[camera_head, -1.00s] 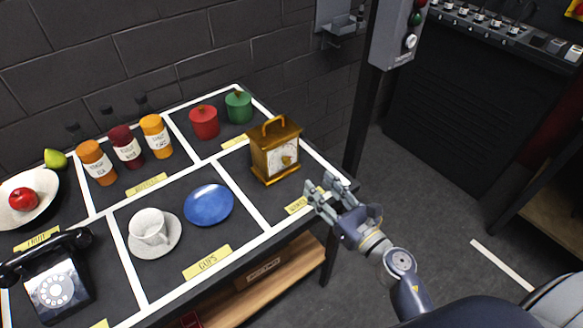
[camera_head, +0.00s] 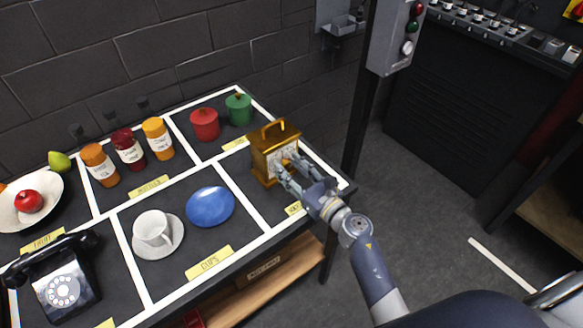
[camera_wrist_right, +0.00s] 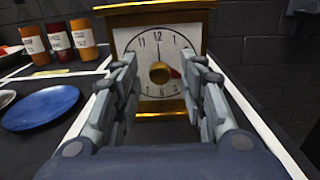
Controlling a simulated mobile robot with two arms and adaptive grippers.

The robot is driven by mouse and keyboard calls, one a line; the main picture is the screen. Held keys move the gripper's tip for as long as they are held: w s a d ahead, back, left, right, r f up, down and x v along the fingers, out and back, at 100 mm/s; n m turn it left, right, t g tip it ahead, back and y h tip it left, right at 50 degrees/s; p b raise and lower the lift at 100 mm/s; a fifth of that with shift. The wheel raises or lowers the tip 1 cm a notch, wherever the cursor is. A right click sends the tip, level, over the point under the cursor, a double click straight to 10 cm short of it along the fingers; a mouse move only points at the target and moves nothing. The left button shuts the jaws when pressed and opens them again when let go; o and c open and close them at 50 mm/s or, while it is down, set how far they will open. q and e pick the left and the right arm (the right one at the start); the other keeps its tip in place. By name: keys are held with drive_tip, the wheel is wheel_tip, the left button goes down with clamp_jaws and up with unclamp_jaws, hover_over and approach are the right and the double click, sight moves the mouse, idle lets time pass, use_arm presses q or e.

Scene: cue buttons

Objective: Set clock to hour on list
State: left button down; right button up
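The gold clock (camera_head: 264,161) stands upright on the right part of the table, its face turned toward my right gripper. In the right wrist view its white dial (camera_wrist_right: 153,47) shows black numerals, a gold knob (camera_wrist_right: 159,73) in the middle and a small red mark to the right of the knob. A thin dark hand seems to point up near 12. My right gripper (camera_head: 288,172) is open, its fingers on either side of the knob in the wrist view; I cannot tell whether they touch the clock. My left gripper is out of view. No list with a readable hour shows.
The table is split by white lines into labelled sections. A blue saucer (camera_head: 210,207), a white cup (camera_head: 153,229), a black telephone (camera_head: 62,283), bottles (camera_head: 129,149), a red canister (camera_head: 205,124) and a green canister (camera_head: 238,109) stand left of the clock. A post rises behind the table's right corner.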

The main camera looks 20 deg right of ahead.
clamp_jaws()
drive_tip(key=shift+m, duration=0.4)
drive_tip(key=m+p, duration=0.1)
drive_tip(key=m, duration=0.3)
drive_tip(key=shift+m, duration=0.3)
drive_tip(key=m+p, duration=0.1)
drive_tip(key=m, duration=0.4)
drive_tip(key=m+p, duration=0.1)
drive_tip(key=m, duration=0.5)
drive_tip(key=shift+s+m+p, duration=0.1)
drive_tip(key=shift+m+p, duration=0.25)
drive_tip(key=shift+m, duration=0.05)
drive_tip(key=m, duration=0.3)
drive_tip(key=shift+p, duration=0.4)
drive_tip(key=shift+m+p, duration=0.35)
drive_tip(key=shift+m, duration=1.35)
